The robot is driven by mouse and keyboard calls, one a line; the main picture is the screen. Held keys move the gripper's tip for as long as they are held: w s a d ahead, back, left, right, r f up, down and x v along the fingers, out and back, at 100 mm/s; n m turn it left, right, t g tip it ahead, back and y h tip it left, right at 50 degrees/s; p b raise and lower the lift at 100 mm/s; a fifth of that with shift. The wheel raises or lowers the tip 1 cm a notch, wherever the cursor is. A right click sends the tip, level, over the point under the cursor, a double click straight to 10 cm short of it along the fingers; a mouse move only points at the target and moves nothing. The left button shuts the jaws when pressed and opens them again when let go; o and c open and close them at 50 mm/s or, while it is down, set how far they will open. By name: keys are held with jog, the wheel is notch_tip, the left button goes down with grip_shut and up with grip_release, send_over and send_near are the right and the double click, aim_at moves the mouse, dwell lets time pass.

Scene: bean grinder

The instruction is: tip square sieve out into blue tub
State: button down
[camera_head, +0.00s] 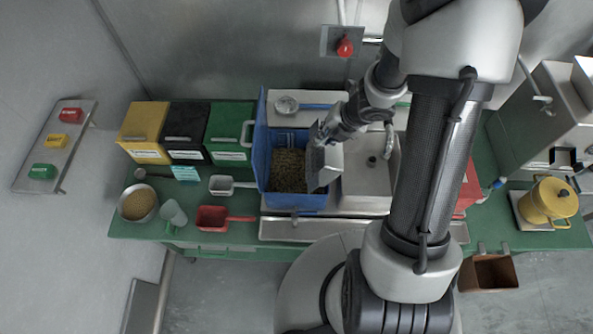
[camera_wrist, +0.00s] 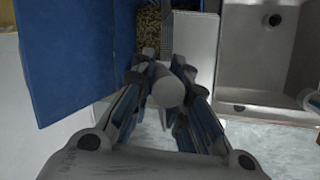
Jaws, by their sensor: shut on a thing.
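The blue tub (camera_head: 296,203) stands on the green bench in the head view, with brown-green beans or grains (camera_head: 288,170) inside. My gripper (camera_head: 319,136) is above the tub's right back side. It is shut on a pale round handle (camera_wrist: 168,91), seen in the wrist view. The square sieve (camera_head: 324,166) is steeply tilted at the tub's right side in the head view, and a pale side of it (camera_wrist: 194,42) shows in the wrist view. The tub's blue wall (camera_wrist: 75,60) fills the wrist view's left. Whether the sieve still holds anything is hidden.
A steel sink (camera_head: 366,185) lies right of the tub. Yellow, black and green bins (camera_head: 230,133) stand at the left. A white scoop (camera_head: 222,185), red scoop (camera_head: 212,217) and bowl of grain (camera_head: 138,203) sit in front. A yellow pot (camera_head: 553,200) is far right.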

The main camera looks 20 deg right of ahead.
jog(key=d+y, duration=0.1)
jog(key=d, duration=0.1)
jog(key=s+d+y+p, duration=0.1)
jog(key=d, duration=0.1)
jog(key=shift+s+t, duration=0.15)
jog(key=shift+t, duration=0.25)
jog(key=s+d+r+t+y, duration=0.1)
jog(key=d+y, duration=0.1)
jog(key=d, duration=0.2)
jog(key=s+d+r+m+t+y+b, duration=0.1)
jog(key=s+d+r+y, duration=0.1)
jog(key=d, duration=0.3)
jog(key=s+d+r+m+t+y, duration=0.1)
jog(key=d+y, duration=0.3)
jog(key=shift+s+d+r+t, duration=0.15)
jog(key=shift+s+t, duration=0.05)
jog(key=shift+t, duration=0.1)
jog(key=shift+s+d+r+m+t+y+b, duration=0.2)
jog(key=shift+d+y+b, duration=0.3)
jog(key=shift+b, duration=0.4)
jog(key=shift+s+d+m+t+y+b, duration=0.15)
jog(key=shift+d+t+y+b, duration=0.2)
jog(key=shift+d+b, duration=0.4)
jog(key=shift+a, duration=0.2)
